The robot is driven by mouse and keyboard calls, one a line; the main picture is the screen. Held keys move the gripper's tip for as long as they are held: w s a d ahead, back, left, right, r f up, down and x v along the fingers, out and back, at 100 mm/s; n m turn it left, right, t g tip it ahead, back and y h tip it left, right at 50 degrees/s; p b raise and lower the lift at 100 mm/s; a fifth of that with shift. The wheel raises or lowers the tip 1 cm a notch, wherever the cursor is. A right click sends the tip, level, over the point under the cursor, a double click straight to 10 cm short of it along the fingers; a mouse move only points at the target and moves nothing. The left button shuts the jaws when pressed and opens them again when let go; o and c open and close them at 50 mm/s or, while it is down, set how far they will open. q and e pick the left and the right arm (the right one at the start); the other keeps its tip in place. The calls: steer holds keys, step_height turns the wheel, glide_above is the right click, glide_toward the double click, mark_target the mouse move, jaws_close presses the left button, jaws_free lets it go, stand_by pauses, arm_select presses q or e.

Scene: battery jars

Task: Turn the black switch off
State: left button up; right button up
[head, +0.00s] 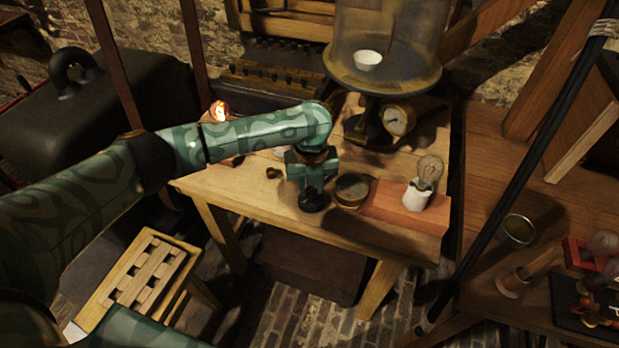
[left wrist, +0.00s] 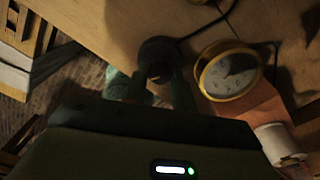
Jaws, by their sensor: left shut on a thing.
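The black switch (head: 313,206) is a small dark round piece near the front edge of the wooden table, left of a brass dial. My left gripper (head: 312,190) points down over it from above, shut on it. In the left wrist view the black switch (left wrist: 158,50) shows between and just beyond my two finger ends (left wrist: 152,85), with a dark cable running from it. Its knob is mostly hidden by the gripper, so its setting cannot be read. My right gripper is not in view.
The brass dial (head: 351,190) stands close to the right of the switch. Right of it, an unlit bulb in a white socket (head: 417,197) stands on a red board (head: 385,210). A glowing lamp (head: 219,111) is behind my arm. A glass bell jar (head: 385,45) stands at the back.

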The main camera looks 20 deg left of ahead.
arm_select(q)
steer(key=n+p, duration=0.3)
steer(key=p, duration=0.1)
steer(key=n+p, duration=0.2)
steer(key=shift+r+n, duration=0.3)
steer(key=n+p, duration=0.2)
steer(key=n, duration=0.1)
steer(key=shift+f+n+p, duration=0.1)
steer(key=shift+n+p, duration=0.2)
steer(key=shift+p, duration=0.05)
steer(key=n+p, duration=0.1)
steer(key=n, duration=0.1)
steer(key=shift+f+n, duration=0.1)
steer(key=shift+n, duration=0.2)
steer(key=shift+f+n+p, duration=0.1)
steer(key=shift+n+p, duration=0.5)
steer(key=shift+n, duration=0.8)
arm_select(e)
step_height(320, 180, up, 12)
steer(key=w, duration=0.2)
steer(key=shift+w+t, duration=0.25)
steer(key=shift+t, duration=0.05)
arm_select(q)
steer(key=o, duration=1)
